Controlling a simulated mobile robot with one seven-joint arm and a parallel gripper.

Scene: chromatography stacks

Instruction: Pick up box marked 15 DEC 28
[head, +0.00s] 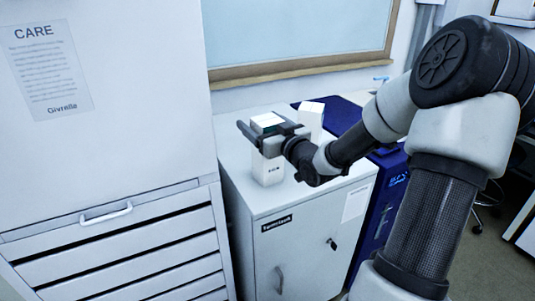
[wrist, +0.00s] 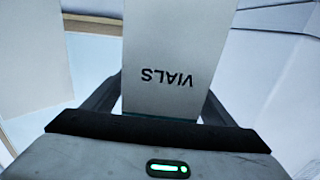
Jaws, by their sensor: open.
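A tall white box (head: 268,168) stands upright on top of the white cabinet, with a small dark print low on its face that is too small to read. My gripper (head: 262,133) is at its upper part, with the fingers on either side of it. In the wrist view the box (wrist: 178,45) shows the word VIALS upside down between the open fingers (wrist: 158,106); whether they touch it I cannot tell. A second white box (head: 311,118) stands behind and to the right. I cannot read 15 DEC 28 on either box.
The white cabinet (head: 300,228) has bare top in front of the box. A tall white unit with drawers (head: 110,130) rises close on the left. A window ledge (head: 300,66) runs behind. A dark blue unit (head: 385,200) stands right of the cabinet.

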